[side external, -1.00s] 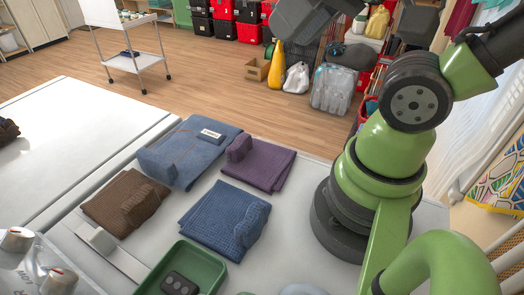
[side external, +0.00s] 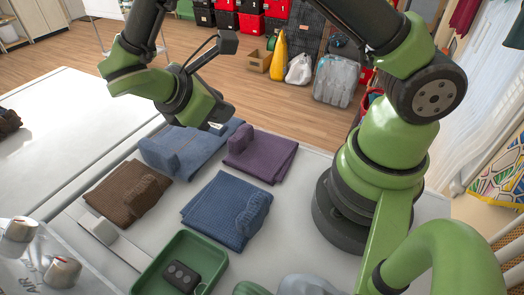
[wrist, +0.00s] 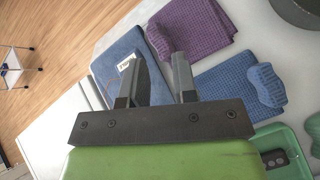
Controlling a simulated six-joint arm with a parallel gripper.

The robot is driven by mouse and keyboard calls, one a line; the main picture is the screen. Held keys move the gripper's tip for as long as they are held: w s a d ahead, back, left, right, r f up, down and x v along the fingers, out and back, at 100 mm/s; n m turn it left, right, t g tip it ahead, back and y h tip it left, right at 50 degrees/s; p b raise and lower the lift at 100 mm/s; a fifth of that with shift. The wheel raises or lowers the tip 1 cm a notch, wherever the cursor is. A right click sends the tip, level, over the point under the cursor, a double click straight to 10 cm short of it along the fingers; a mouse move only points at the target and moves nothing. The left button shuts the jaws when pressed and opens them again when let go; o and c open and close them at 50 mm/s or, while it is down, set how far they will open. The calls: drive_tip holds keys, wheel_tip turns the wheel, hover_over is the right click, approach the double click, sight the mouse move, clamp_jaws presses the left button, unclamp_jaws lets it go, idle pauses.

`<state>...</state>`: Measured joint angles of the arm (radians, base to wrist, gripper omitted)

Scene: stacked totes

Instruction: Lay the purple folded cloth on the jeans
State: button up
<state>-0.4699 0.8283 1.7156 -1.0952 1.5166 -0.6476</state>
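The purple folded cloth (side external: 265,158) lies flat on the white table, with a raised rolled bump at its left edge. It also shows at the top of the wrist view (wrist: 205,25). The blue jeans (side external: 172,155), folded with a pale label, lie just left of it; in the wrist view the jeans (wrist: 107,68) are partly hidden behind my fingers. My gripper (wrist: 157,62) is open and empty, its two fingers apart, above the jeans. In the side view its fingers are mostly hidden by my wrist.
A blue waffle cloth (side external: 222,212) lies in front of the purple cloth. A brown cloth (side external: 122,196) lies at left. A green tray (side external: 210,262) holding a dark object stands at the front. A second white table (side external: 50,130) is at left, mostly clear.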

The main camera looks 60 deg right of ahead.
sight(244, 128)
drive_tip(key=f+n+h, duration=0.1)
drive_tip(key=f, duration=0.1)
drive_tip(key=f+n+t+h, duration=0.1)
drive_tip(key=f+n, duration=0.1)
drive_tip(key=f, duration=0.1)
drive_tip(key=w+a+f+n+h, duration=0.1)
drive_tip(key=f+n, duration=0.1)
drive_tip(key=shift+f+t+h, duration=0.25)
drive_tip(key=shift+t+h, duration=0.15)
drive_tip(key=shift+d+f, duration=0.1)
drive_tip(key=shift+f, duration=0.15)
drive_tip(key=x, duration=0.9)
drive_tip(key=shift+d+r, duration=0.1)
drive_tip(key=shift+d, duration=0.35)
clamp_jaws()
